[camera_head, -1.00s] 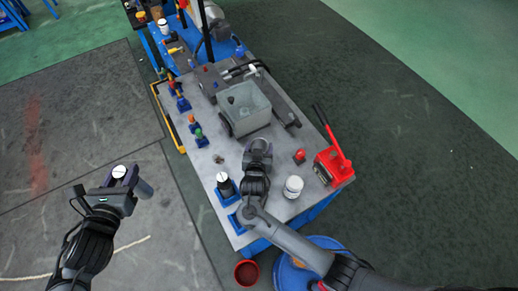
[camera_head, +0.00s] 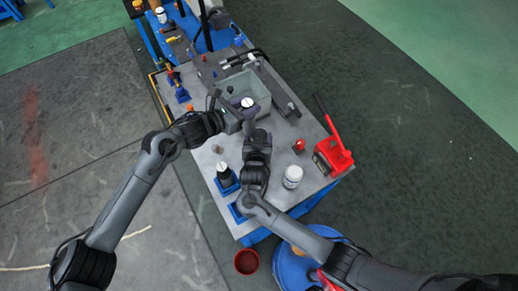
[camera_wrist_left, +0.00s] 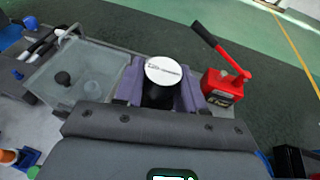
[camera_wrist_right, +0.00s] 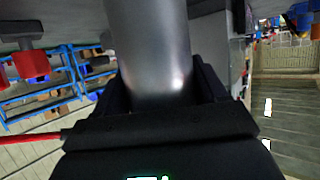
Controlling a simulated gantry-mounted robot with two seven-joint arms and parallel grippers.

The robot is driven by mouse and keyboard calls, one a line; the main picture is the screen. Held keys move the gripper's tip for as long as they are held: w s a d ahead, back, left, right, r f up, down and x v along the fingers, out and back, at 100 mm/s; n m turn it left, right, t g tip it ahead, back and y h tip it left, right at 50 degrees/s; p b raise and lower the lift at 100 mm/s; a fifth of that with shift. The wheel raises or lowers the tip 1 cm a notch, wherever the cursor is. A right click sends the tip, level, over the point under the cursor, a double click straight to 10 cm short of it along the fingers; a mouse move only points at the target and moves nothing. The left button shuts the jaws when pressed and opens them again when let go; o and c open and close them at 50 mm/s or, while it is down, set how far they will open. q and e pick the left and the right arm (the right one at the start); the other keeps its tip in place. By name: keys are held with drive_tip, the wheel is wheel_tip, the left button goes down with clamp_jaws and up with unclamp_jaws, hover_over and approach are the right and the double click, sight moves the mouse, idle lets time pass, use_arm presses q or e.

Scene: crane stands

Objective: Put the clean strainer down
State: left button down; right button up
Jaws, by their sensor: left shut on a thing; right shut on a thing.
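My left gripper (camera_head: 240,105) is shut on a dark piece with a round white top (camera_head: 248,103), above the near side of the clear basin. The left wrist view shows the white top (camera_wrist_left: 163,70) between the purple-grey fingers; its lower part is hidden. My right gripper (camera_head: 256,134) is just nearer than the left one, over the bench. The right wrist view shows it shut on a smooth grey cylinder (camera_wrist_right: 148,45), whose far end is out of view. A similar dark piece with a white top (camera_head: 224,171) stands in a blue holder. I cannot tell which piece is the clean strainer.
The clear basin (camera_wrist_left: 85,72) holds a dark knobbed thing. A white jar (camera_head: 292,176), a small red part (camera_head: 299,145) and a red hand pump (camera_head: 331,155) stand at right on the bench. A red bucket (camera_head: 246,262) and blue drum stand on the floor.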

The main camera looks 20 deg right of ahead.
use_arm(q)
wheel_tip(320, 180, down, 9)
drive_tip(key=s+d+m+g+h, duration=0.1)
drive_tip(key=s+d+m+g, duration=0.1)
drive_tip(key=m+g, duration=0.2)
drive_tip(key=shift+d+r+m+g, duration=0.15)
drive_tip(key=shift+d+m+g, duration=0.25)
drive_tip(key=shift+g, duration=0.6)
drive_tip(key=shift+s+f, duration=0.1)
drive_tip(key=shift+f, duration=0.1)
